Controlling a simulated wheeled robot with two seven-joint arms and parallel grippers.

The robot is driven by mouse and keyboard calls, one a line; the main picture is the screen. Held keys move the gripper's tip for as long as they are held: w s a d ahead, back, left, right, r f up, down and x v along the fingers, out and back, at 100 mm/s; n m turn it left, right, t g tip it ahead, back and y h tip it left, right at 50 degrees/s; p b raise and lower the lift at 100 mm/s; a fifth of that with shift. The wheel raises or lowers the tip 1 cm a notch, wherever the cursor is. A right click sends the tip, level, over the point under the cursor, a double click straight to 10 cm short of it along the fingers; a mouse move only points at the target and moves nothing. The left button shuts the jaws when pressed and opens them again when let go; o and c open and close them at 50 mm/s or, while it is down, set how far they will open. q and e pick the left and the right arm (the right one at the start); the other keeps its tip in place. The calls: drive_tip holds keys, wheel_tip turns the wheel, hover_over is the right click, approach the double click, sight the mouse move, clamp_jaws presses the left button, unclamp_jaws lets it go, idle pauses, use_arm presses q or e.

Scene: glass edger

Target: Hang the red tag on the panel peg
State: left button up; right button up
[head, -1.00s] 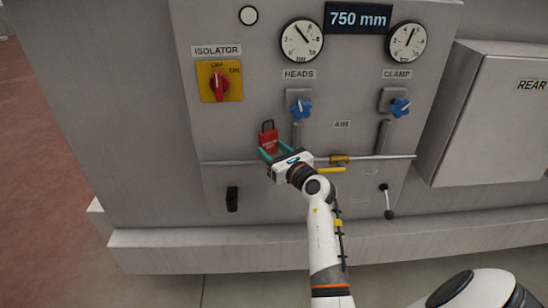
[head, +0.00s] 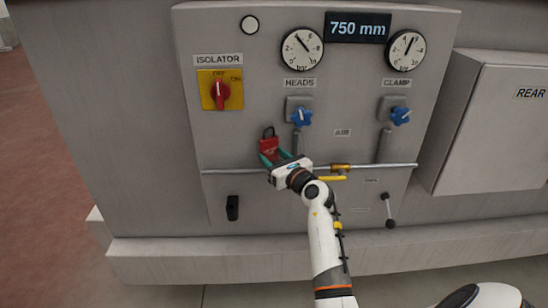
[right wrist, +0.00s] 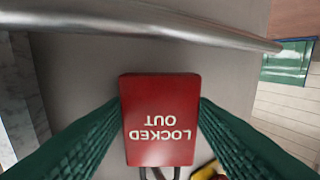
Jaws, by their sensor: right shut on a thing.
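The red tag (head: 269,147) has a dark loop on top and is in front of the panel (head: 250,130), below and right of the isolator switch. My right gripper (head: 274,159) is shut on the tag, with a green finger on each side. In the right wrist view the tag (right wrist: 160,120) shows upside-down "LOCKED OUT" lettering between the fingers, with its loop at the bottom edge. A black fitting (head: 232,207) stands on the lower left of the panel; I cannot tell whether it is the peg. My left gripper is not in view.
A metal rail (head: 235,171) crosses the panel near the gripper, with a yellow-handled valve (head: 340,167) to its right. The red-and-yellow isolator switch (head: 220,92), blue knobs (head: 302,116) and a lever (head: 388,210) also stick out. A grey box (head: 490,130) is at right.

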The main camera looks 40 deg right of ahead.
drive_tip(key=shift+f, duration=0.1)
drive_tip(key=o, duration=1.1)
drive_tip(key=shift+a+r, duration=0.1)
drive_tip(key=shift+r, duration=0.1)
drive_tip(key=shift+s, duration=0.1)
